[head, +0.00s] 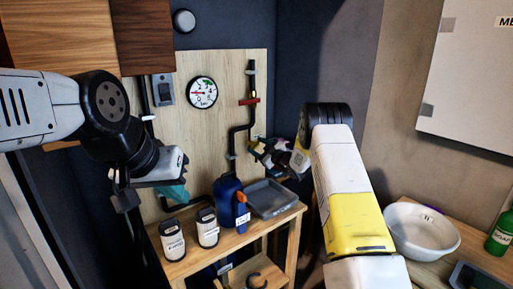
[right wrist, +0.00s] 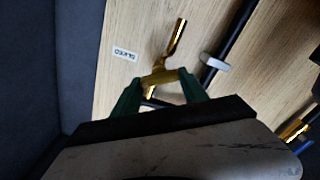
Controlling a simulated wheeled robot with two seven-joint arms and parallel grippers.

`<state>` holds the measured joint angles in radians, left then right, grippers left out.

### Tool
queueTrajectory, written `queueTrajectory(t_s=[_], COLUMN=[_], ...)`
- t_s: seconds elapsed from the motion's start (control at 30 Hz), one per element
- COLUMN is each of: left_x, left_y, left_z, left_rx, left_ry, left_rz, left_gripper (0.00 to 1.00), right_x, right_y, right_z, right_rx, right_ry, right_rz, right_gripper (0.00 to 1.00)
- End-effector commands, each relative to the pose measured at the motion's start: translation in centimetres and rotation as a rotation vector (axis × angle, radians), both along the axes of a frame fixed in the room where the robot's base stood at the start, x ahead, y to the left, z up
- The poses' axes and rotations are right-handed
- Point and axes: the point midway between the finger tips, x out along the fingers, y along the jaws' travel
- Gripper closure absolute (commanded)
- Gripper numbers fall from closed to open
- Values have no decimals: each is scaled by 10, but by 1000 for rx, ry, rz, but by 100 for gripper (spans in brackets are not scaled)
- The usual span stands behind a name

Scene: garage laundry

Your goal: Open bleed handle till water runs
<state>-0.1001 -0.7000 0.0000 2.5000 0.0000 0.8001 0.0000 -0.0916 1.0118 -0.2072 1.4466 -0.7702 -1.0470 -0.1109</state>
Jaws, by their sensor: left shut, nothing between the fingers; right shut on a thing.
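In the right wrist view, my right gripper (right wrist: 160,82) has its green fingers shut on a brass bleed handle (right wrist: 161,76). A bent brass stem (right wrist: 176,38) rises from the handle, and a small label (right wrist: 125,54) is on the wooden board beside it. No running water shows. In the head view, my right gripper (head: 258,146) is at the board's lower right edge, and the handle is hidden there. My left gripper (head: 174,192) is shut and empty, above the two white-labelled containers at the left.
The wooden board (head: 175,120) carries a round gauge (head: 202,92) and a dark pipe with a red handle (head: 249,101). A blue jug (head: 228,203), a grey tray (head: 268,198) and labelled containers (head: 172,240) stand on a wooden bench. A white bowl (head: 420,230) is at right.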

Motion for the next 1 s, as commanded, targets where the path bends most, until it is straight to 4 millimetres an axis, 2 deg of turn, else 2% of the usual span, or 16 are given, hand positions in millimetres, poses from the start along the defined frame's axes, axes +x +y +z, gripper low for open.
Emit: queueTrajectory(t_s=[0.57, 0.6, 0.67, 0.7, 1.0], left_x=[0, 0, 0, 0, 0], left_y=[0, 0, 0, 0, 0], left_z=[0, 0, 0, 0, 0], left_rx=[0, 0, 0, 0, 0], left_ry=[0, 0, 0, 0, 0], left_rz=[0, 0, 0, 0, 0], left_gripper=[100, 100, 100, 100, 100], right_x=[0, 0, 0, 0, -1], right_y=[0, 0, 0, 0, -1], right_z=[-1, -1, -1, -1, 0], right_rx=[-32, -32, -32, -32, -31], right_ry=[-21, -21, -21, -21, -22], right_rz=[0, 0, 0, 0, -1], right_gripper=[90, 43, 31, 27, 27])
